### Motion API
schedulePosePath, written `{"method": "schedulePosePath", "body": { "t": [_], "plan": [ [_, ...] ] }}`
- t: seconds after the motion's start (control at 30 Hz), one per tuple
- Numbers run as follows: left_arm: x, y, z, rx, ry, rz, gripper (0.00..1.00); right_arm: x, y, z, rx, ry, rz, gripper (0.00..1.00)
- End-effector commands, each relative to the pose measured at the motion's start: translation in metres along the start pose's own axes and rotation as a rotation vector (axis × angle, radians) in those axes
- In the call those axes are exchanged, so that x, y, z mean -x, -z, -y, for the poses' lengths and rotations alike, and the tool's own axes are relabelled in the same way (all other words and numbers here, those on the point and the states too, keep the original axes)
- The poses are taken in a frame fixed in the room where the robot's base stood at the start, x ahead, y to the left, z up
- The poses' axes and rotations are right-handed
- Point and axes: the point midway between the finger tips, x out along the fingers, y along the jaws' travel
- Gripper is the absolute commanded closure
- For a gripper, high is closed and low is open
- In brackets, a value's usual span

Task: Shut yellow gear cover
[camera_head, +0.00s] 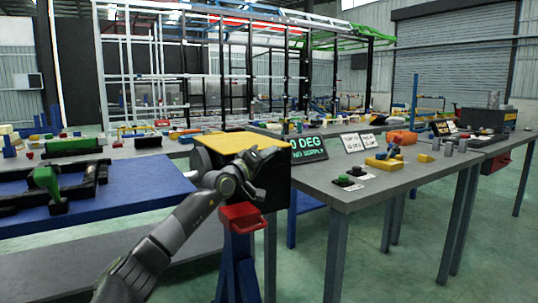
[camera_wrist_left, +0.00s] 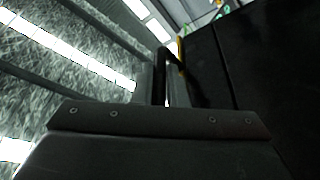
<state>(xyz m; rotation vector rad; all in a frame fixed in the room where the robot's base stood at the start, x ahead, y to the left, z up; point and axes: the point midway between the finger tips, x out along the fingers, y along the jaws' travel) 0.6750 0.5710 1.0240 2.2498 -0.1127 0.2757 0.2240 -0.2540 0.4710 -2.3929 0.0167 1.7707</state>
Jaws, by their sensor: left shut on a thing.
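The yellow gear cover (camera_head: 232,142) lies about level across the top of a black box (camera_head: 275,183). I cannot tell whether a gap is left beneath it. My left gripper (camera_head: 257,172) is at the box's near side, just below the cover's front edge. In the left wrist view, a slim black handle (camera_wrist_left: 163,70) rises beyond the gripper's dark front plate, with a small yellow edge beside it. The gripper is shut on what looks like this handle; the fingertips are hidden. The box's dark face (camera_wrist_left: 275,65) fills the right of that view. My right gripper is not in view.
A grey table (camera_head: 375,185) with signs and small parts is at right. A blue bench (camera_head: 120,198) with a green-handled fixture is at left.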

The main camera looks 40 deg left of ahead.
Motion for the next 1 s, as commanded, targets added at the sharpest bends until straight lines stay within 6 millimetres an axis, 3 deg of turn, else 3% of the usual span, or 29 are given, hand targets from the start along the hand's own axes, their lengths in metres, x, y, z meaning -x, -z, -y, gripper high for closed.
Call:
{"method": "schedulePosePath", "body": {
  "t": [0.03, 0.07, 0.2, 0.57, 1.0],
  "plan": [
    [0.001, -0.004, 0.007, 0.002, 0.014, 0.007, 1.0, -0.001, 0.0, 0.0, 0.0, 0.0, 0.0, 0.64],
    [0.001, -0.004, 0.007, 0.002, 0.014, 0.008, 0.84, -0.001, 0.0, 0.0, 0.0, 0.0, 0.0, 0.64],
    [0.001, -0.004, 0.007, 0.002, 0.013, 0.007, 0.66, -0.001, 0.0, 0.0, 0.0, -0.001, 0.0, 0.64],
    [0.003, -0.002, 0.004, -0.001, 0.008, 0.004, 0.66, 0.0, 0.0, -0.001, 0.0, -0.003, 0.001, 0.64],
    [0.036, -0.002, 0.006, -0.004, 0.011, 0.001, 0.66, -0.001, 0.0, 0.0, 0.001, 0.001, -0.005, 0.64]
  ]
}}
